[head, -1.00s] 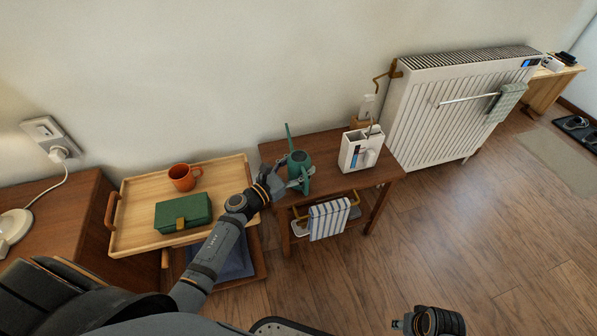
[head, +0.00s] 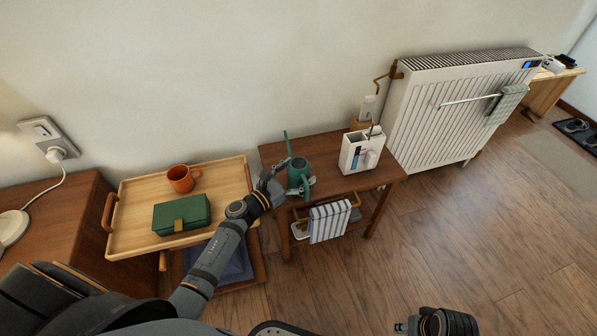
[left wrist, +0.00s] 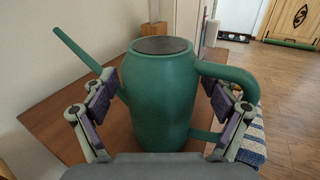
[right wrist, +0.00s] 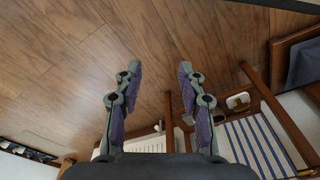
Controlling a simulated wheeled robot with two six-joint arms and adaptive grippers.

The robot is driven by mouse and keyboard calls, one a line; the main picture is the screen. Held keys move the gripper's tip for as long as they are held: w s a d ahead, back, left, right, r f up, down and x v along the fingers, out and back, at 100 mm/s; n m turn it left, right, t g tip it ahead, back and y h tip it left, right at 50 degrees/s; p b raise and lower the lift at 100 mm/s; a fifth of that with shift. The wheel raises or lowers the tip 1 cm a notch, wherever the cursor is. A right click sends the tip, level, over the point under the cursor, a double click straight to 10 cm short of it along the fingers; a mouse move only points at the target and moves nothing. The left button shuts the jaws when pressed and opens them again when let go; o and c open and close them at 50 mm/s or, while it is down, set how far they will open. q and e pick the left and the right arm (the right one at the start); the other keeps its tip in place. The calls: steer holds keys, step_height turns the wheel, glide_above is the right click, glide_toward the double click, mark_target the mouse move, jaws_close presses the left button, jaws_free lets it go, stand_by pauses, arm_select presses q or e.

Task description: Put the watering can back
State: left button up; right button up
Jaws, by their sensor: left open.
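The green watering can (head: 299,172) stands upright on the left part of the small dark wooden table (head: 335,180). My left gripper (head: 283,182) is at the can on its left side. In the left wrist view the can (left wrist: 162,95) fills the space between the open fingers (left wrist: 165,110), with its spout at the left and its handle reaching the right finger. A small gap shows beside the left finger. My right gripper (right wrist: 160,95) is open and empty above the floor, also showing in the head view (head: 408,326).
A white holder (head: 361,152) stands right of the can. A striped towel (head: 329,222) hangs at the table's front. A wooden tray (head: 135,190) with an orange mug (head: 181,179) and a green box (head: 181,214) is at left. A white radiator (head: 455,105) is at right.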

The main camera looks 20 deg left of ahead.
arm_select(q)
steer(key=shift+r, duration=0.2)
steer(key=v, duration=1.2)
steer(key=shift+f+b, duration=0.2)
steer(key=shift+b, duration=0.25)
arm_select(e)
steer(key=shift+a+r, duration=0.25)
steer(key=shift+r, duration=0.35)
arm_select(q)
steer(key=shift+a, duration=0.1)
arm_select(e)
steer(key=shift+s+f, duration=0.1)
